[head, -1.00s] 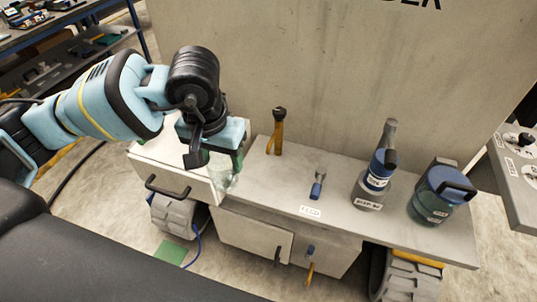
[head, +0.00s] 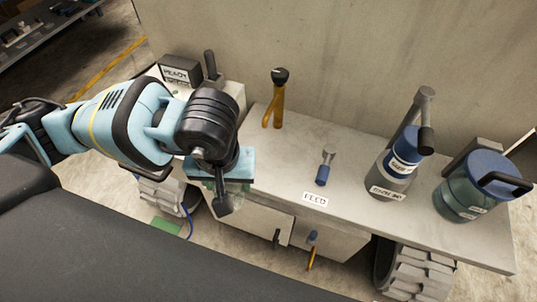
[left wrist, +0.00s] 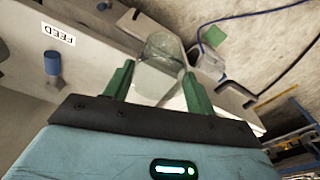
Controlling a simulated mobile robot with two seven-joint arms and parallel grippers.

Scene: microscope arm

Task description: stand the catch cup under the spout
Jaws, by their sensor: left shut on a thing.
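My left gripper (head: 224,184) is shut on a clear glass cup, in front of the bench's left part. In the left wrist view, the green fingers (left wrist: 157,88) hold the see-through cup (left wrist: 160,62) between them. In the head view the cup is mostly hidden behind the gripper. I cannot tell for sure which part is the spout. A small blue-and-grey fitting (head: 325,169) stands behind the FEED label (head: 315,199), and another blue fitting with an orange end (head: 312,240) sits on the bench front. My right gripper is not in view.
The bench top (head: 290,150) is clear around the fitting. An orange post with a black top (head: 275,98) stands at the back. A blue-and-grey bottle (head: 395,170) and a blue-lidded jar (head: 480,185) stand at right. A READY box (head: 180,72) is at left.

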